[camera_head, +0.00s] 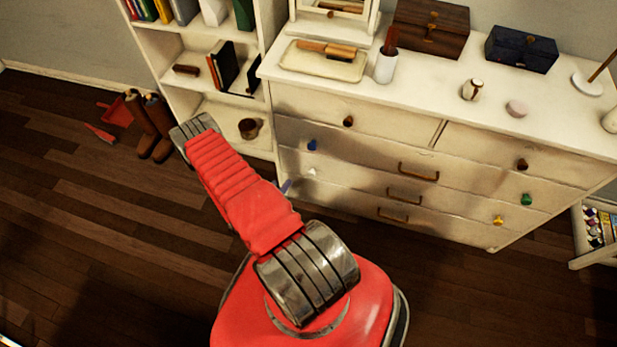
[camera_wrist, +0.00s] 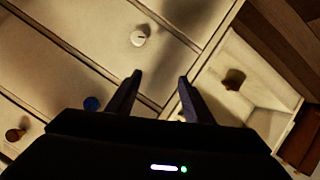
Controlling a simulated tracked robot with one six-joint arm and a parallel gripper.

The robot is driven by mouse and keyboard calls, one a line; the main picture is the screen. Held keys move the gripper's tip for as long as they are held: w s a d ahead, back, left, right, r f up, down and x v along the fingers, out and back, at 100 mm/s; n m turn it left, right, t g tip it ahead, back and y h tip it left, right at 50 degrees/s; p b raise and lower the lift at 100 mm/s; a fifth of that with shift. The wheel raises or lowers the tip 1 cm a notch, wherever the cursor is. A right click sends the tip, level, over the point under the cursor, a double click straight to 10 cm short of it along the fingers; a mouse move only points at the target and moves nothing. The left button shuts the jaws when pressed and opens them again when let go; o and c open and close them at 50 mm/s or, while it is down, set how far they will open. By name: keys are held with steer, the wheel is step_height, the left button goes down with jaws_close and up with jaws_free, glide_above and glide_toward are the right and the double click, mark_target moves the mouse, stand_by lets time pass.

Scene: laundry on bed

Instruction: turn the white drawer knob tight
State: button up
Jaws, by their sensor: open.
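The white drawer knob (camera_head: 311,171) sits near the left end of a lower drawer of the cream dresser (camera_head: 375,130). In the wrist view the knob (camera_wrist: 138,38) is round, with a short dark mark on its face. My gripper (camera_wrist: 159,76) is open and empty in the wrist view. Its two dark fingers point toward the drawer front, and the knob shows beyond their tips, a little left of the gap. The fingers do not touch the knob. In the head view only a bluish finger (camera_head: 286,187) shows beside my red arm, just left of the knob.
A blue knob (camera_wrist: 92,104) and a brown knob (camera_wrist: 15,134) are on neighbouring drawers. A bookshelf (camera_head: 170,60) stands left of the dresser, with a brown cup (camera_head: 249,128) on a low shelf. Boots (camera_head: 150,125) stand further left. The wooden floor in front is open.

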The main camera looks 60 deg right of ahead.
mark_target(310, 175)
steer(key=s+f+g+h, duration=0.1)
steer(key=s+f, duration=0.1)
steer(key=s, duration=0.4)
steer(key=shift+a, duration=0.25)
steer(key=shift+d, duration=0.1)
steer(key=shift+x, duration=6.8)
steer(key=shift+c, duration=0.4)
steer(key=c, duration=0.9)
steer(key=shift+c, duration=0.2)
